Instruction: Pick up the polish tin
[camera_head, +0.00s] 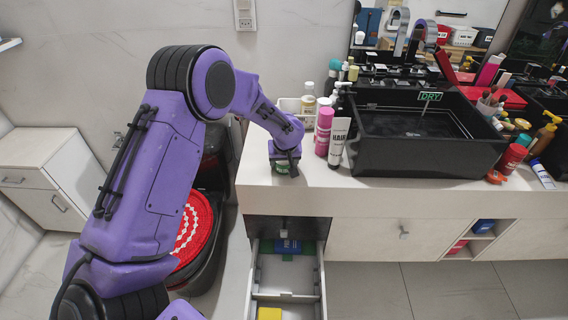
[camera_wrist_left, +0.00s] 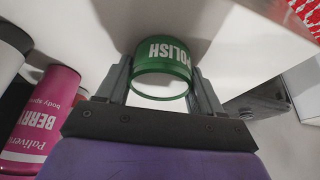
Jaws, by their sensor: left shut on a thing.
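The green polish tin (camera_wrist_left: 163,66), with white "POLISH" lettering, is between the two fingers of my left gripper (camera_wrist_left: 162,78) in the left wrist view. The fingers are shut on its sides. In the head view my left gripper (camera_head: 285,166) is at the left end of the white counter, pointing down, and hides most of the tin. I cannot tell whether the tin touches the counter. My right gripper is not in view.
A pink body spray can (camera_head: 324,131) and a white hair tube (camera_head: 339,142) stand just right of the gripper. The black sink (camera_head: 425,153) is beyond them. An open drawer (camera_head: 287,279) sticks out below the counter's left end.

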